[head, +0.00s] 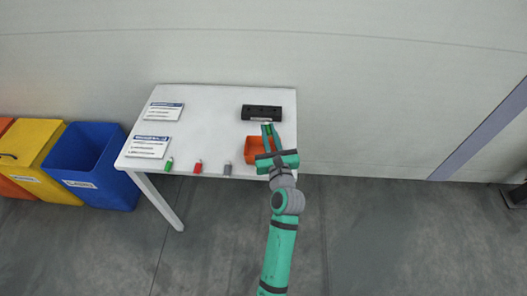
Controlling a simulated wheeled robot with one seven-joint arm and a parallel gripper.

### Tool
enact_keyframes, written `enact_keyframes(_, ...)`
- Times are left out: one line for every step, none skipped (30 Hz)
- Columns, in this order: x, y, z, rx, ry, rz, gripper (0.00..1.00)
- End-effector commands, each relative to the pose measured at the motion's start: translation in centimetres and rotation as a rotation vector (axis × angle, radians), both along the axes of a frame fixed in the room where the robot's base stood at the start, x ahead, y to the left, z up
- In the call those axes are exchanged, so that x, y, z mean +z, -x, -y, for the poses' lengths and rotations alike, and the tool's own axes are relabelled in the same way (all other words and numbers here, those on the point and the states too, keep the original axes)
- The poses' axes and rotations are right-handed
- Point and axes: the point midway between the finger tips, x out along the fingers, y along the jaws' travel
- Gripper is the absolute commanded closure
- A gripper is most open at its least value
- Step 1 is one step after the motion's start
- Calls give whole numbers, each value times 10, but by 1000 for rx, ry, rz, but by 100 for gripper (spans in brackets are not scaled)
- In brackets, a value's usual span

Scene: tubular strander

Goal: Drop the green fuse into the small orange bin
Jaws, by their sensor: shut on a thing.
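My gripper (269,128) reaches over the white table at its right side. It is shut on a small green piece, which looks like a green fuse (268,130) and is mostly hidden between the fingers. The small orange bin (252,147) stands on the table just left of and partly under my gripper, which hides its right part. Another green fuse (169,164) lies near the table's front edge at the left.
A black block (262,112) stands behind the gripper. A red fuse (198,167) and a grey one (227,169) lie along the front edge. Two printed cards (148,147) lie at the left of the white table (207,125). Blue (117,188) and yellow (42,140) bins stand left.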

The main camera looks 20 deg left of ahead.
Motion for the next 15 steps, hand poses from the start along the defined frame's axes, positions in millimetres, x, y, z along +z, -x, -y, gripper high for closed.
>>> enact_keyframes(-7,0,1,-1,-2,-3,100)
enact_keyframes(-9,0,1,-1,-1,-3,100)
enact_keyframes(-13,0,0,0,-1,-3,100)
enact_keyframes(-15,0,0,0,-2,-2,100)
enact_keyframes(-17,0,0,0,0,-1,100)
enact_keyframes(-20,0,0,-1,-1,-2,100)
enact_keyframes(-21,0,0,-1,-1,-2,100)
enact_keyframes(-23,0,0,-1,0,-1,100)
enact_keyframes(-24,0,0,-1,-1,-1,100)
enact_keyframes(-24,0,1,-1,0,0,100)
enact_keyframes(-25,0,1,-1,0,0,100)
enact_keyframes(-25,0,1,-1,0,0,100)
enact_keyframes(-26,0,1,-1,0,0,100)
enact_keyframes(-26,0,1,-1,0,0,100)
enact_keyframes(-26,0,1,-1,0,0,100)
